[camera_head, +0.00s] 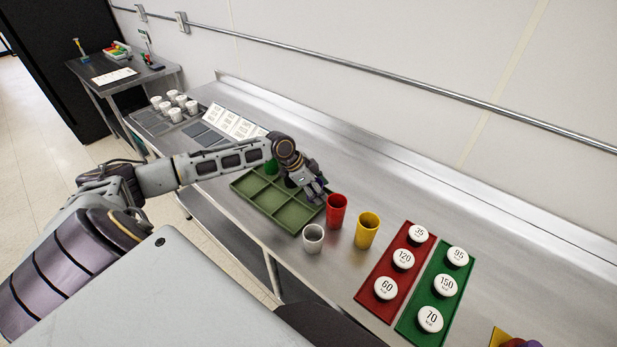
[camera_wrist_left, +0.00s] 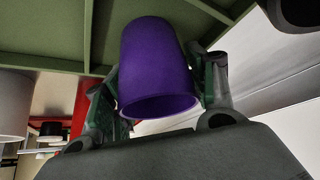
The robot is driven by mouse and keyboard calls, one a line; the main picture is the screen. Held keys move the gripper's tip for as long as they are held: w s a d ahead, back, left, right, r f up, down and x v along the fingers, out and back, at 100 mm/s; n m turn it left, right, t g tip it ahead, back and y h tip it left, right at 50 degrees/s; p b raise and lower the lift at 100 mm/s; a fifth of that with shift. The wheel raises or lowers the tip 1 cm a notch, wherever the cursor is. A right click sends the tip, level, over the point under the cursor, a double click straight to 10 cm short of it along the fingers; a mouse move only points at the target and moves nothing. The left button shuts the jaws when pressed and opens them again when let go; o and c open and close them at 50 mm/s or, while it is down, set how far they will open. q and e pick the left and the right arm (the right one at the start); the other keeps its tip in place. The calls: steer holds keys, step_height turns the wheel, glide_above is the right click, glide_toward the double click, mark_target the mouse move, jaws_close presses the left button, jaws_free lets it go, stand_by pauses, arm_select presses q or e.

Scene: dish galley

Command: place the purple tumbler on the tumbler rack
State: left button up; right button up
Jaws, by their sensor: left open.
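The purple tumbler (camera_wrist_left: 157,65) shows in the left wrist view between the two fingers of my left gripper (camera_wrist_left: 160,92), its open rim towards the palm. The jaws are open around it; whether a finger touches it I cannot tell. The green tumbler rack (camera_wrist_left: 60,50), divided into compartments, lies just beyond the tumbler's far end. In the head view my left gripper (camera_head: 314,190) is over the right back part of the rack (camera_head: 289,222), and my arm and hand hide the purple tumbler. My right gripper is not in view.
A green tumbler (camera_head: 271,167) stands in the rack. Red (camera_head: 337,211), yellow (camera_head: 367,231) and grey (camera_head: 313,238) cups stand close to the rack's right. Red (camera_head: 378,300) and green (camera_head: 413,325) mats with numbered white discs lie further right. White cups (camera_head: 175,115) stand far left.

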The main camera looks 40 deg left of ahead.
arm_select(q)
steer(key=shift+b+v, duration=0.35)
steer(key=shift+v, duration=5.55)
